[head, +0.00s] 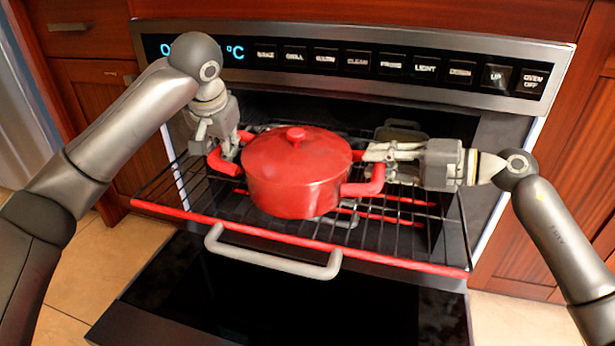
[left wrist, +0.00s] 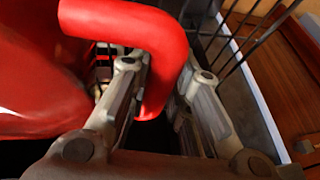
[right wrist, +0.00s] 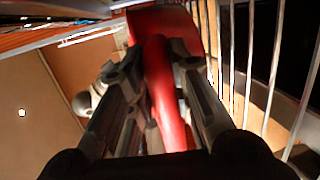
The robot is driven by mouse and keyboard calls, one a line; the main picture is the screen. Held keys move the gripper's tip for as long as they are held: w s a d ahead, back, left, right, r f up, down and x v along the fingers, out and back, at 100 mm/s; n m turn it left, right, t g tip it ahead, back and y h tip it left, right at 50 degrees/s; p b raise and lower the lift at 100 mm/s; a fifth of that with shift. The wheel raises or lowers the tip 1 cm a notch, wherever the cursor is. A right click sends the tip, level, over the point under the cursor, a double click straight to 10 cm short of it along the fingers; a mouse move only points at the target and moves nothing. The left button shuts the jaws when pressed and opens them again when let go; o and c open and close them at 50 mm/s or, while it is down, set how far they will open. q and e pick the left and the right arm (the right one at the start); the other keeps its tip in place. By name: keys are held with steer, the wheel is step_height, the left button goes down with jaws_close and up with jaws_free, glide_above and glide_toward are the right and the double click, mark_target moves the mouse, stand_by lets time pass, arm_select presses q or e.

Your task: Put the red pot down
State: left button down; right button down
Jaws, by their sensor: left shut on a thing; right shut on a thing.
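The red pot (head: 295,175) with its red lid and knob is upright at the oven opening, over the pulled-out wire rack (head: 400,225). I cannot tell whether its base touches the rack. My left gripper (head: 232,150) is shut on the pot's left handle; the left wrist view shows that curved handle (left wrist: 150,50) between the fingers. My right gripper (head: 375,160) is shut on the right handle; the right wrist view shows the handle (right wrist: 165,95) between the fingers. The pot's underside is hidden.
The rack has a red front bar (head: 300,240). The oven door (head: 270,300) is folded down, with a pale handle (head: 272,258) below the rack. The control panel (head: 350,62) is above the opening. Wooden cabinets (head: 580,150) stand at both sides. Bare rack shows right of the pot.

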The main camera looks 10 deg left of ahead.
arm_select(q)
steer(key=shift+a+f+b, duration=0.1)
steer(key=shift+f+b, duration=0.4)
steer(key=shift+b, duration=0.05)
arm_select(e)
steer(key=shift+d+f, duration=0.1)
steer(key=shift+f, duration=0.25)
arm_select(q)
steer(key=c, duration=1.6)
jaws_free()
arm_select(e)
steer(key=c, duration=1.6)
jaws_free()
steer(key=shift+f, duration=0.15)
arm_select(q)
steer(key=shift+o, duration=1.4)
steer(key=shift+s, duration=0.1)
arm_select(e)
steer(key=shift+o, duration=1.4)
steer(key=shift+s, duration=0.1)
arm_select(q)
steer(key=v, duration=1.1)
steer(key=shift+s+r, duration=0.1)
steer(key=shift+r, duration=0.4)
arm_select(e)
steer(key=v, duration=1.2)
arm_select(q)
steer(key=shift+s, duration=0.1)
arm_select(e)
steer(key=shift+s, duration=0.1)
